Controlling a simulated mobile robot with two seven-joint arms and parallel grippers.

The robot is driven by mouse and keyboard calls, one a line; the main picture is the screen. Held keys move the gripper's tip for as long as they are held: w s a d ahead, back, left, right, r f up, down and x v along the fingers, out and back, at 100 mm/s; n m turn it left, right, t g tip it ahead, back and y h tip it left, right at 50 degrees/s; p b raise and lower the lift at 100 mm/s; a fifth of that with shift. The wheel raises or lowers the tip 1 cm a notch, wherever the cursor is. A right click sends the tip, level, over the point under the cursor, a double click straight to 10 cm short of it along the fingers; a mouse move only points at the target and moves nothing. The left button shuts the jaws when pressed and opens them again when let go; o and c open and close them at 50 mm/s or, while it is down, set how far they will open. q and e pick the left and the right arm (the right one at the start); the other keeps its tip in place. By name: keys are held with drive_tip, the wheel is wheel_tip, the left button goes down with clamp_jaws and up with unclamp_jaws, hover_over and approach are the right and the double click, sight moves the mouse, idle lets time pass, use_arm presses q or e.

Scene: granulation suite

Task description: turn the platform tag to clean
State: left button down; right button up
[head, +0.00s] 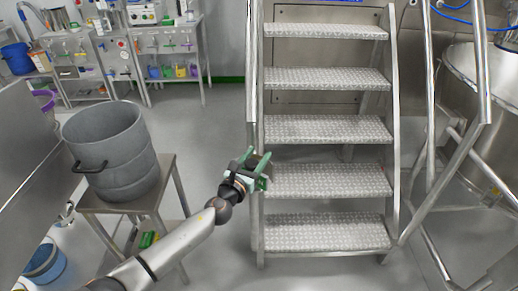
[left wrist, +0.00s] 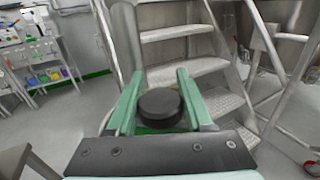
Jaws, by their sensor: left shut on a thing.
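My left gripper (head: 256,168) is in front of the left side of the steel platform steps (head: 328,128). Its green fingers also show in the left wrist view (left wrist: 161,76), on either side of a dark round piece (left wrist: 160,103). The gripper is shut on this piece. A little green shows just below it. I cannot make out a tag face or any lettering, so I cannot tell which side of the tag shows. The steps' left side rail (left wrist: 126,38) rises just beyond the fingers. My right gripper is not in view.
A grey drum (head: 112,150) stands on a small steel table (head: 168,190) at left. A bench with coloured containers (head: 172,40) is at the back left. A large steel vessel (head: 488,90) and sloping rails stand at right. The floor between table and steps is clear.

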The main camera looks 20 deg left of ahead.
use_arm(q)
drive_tip(key=n+y, duration=0.2)
drive_tip(key=shift+a+y+p, duration=0.15)
drive_tip(key=shift+y+p, duration=0.25)
drive_tip(key=y, duration=0.1)
drive_tip(key=n+y, duration=0.1)
drive_tip(key=shift+a+n+y, duration=0.25)
drive_tip(key=shift+n+y, duration=0.05)
drive_tip(key=shift+y, duration=0.1)
drive_tip(key=n+y, duration=0.2)
drive_tip(key=y, duration=0.1)
drive_tip(key=shift+s+a+f+g, duration=0.1)
drive_tip(key=shift+a+g, duration=0.2)
drive_tip(key=shift+g, duration=0.1)
drive_tip(key=shift+a+n+g+y+b, duration=0.25)
drive_tip(key=shift+n+g+y+b, duration=0.2)
drive_tip(key=shift+n+y, duration=0.4)
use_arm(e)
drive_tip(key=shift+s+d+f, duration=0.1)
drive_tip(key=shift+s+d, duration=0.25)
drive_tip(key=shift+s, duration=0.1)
use_arm(q)
drive_tip(key=shift+c, duration=1.4)
unclamp_jaws()
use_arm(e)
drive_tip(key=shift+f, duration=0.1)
